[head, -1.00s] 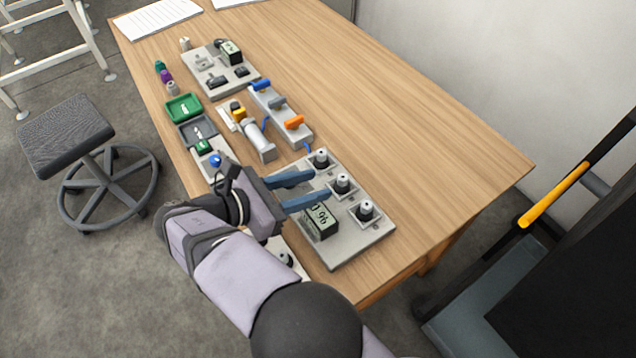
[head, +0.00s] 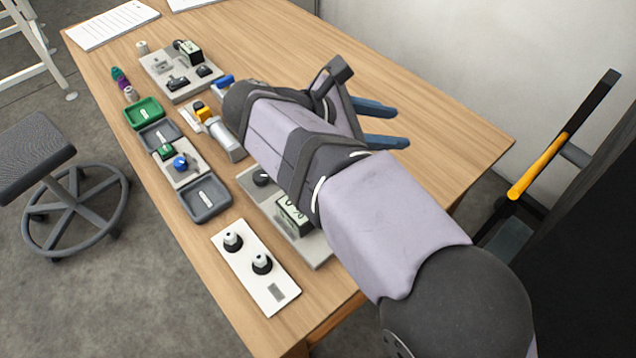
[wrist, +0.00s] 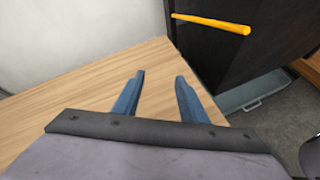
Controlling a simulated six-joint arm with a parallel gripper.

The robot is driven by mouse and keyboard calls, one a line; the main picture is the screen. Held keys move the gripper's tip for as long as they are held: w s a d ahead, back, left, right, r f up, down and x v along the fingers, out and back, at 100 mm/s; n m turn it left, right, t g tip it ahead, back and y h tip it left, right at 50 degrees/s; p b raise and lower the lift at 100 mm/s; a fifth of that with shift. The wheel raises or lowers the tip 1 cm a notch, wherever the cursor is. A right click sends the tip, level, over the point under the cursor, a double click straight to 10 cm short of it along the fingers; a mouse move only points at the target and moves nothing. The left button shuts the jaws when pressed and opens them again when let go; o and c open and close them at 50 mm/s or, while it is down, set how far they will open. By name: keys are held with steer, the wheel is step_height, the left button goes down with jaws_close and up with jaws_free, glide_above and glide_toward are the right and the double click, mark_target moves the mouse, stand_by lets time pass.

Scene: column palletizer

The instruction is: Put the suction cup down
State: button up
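My gripper (head: 402,127) is over the bare right part of the table in the head view. Its two blue fingers are apart with nothing between them; the wrist view also shows the gripper (wrist: 160,75) open and empty. Two small cups with pale tops and black bases, which may be suction cups, stand upright on a white plate at the table's front: a left cup (head: 232,240) and a right cup (head: 262,263). A grey plate (head: 318,250) with a black display block is partly hidden behind my arm. Its row of similar cups is mostly hidden.
The wooden table (head: 440,90) is clear at the right. A green tray (head: 131,112), a grey tray (head: 212,215) and switch plates line its left side. A dark cabinet with a yellow handle (head: 535,165) stands beyond the right edge. A stool (head: 30,155) is at left.

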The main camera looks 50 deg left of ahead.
steer(key=w+d+m+g+y+b, duration=0.1)
steer(key=d+m+g+b, duration=0.15)
steer(key=d+m, duration=0.2)
steer(key=s+a+f+m+g+y, duration=0.1)
steer(key=s, duration=0.1)
steer(key=s+a+f+m+g+y, duration=0.1)
steer(key=s+a+m+g, duration=0.1)
steer(key=s, duration=0.1)
steer(key=s+a+f+m+g+y+p, duration=0.1)
steer(key=s+m+g+y, duration=0.1)
steer(key=s, duration=0.1)
steer(key=shift+s+a+f+m, duration=0.15)
steer(key=shift+s+a+m, duration=0.1)
steer(key=shift+s+a+m+g+y, duration=0.45)
steer(key=shift+a+m, duration=0.35)
steer(key=shift+m, duration=0.4)
steer(key=shift+s+a+m+g+y, duration=0.1)
steer(key=shift+s+a+m+y, duration=0.2)
steer(key=shift+s+a+m, duration=0.65)
steer(key=shift+s+a+m+g+y, duration=0.15)
steer(key=shift+a+m+g+y, duration=0.35)
steer(key=shift+m, duration=0.95)
steer(key=shift+a+f+h, duration=0.15)
steer(key=shift+f+h, duration=0.05)
steer(key=shift+h, duration=0.05)
steer(key=shift+x, duration=3.55)
steer(key=shift+w+a+r, duration=0.1)
steer(key=shift+w, duration=0.1)
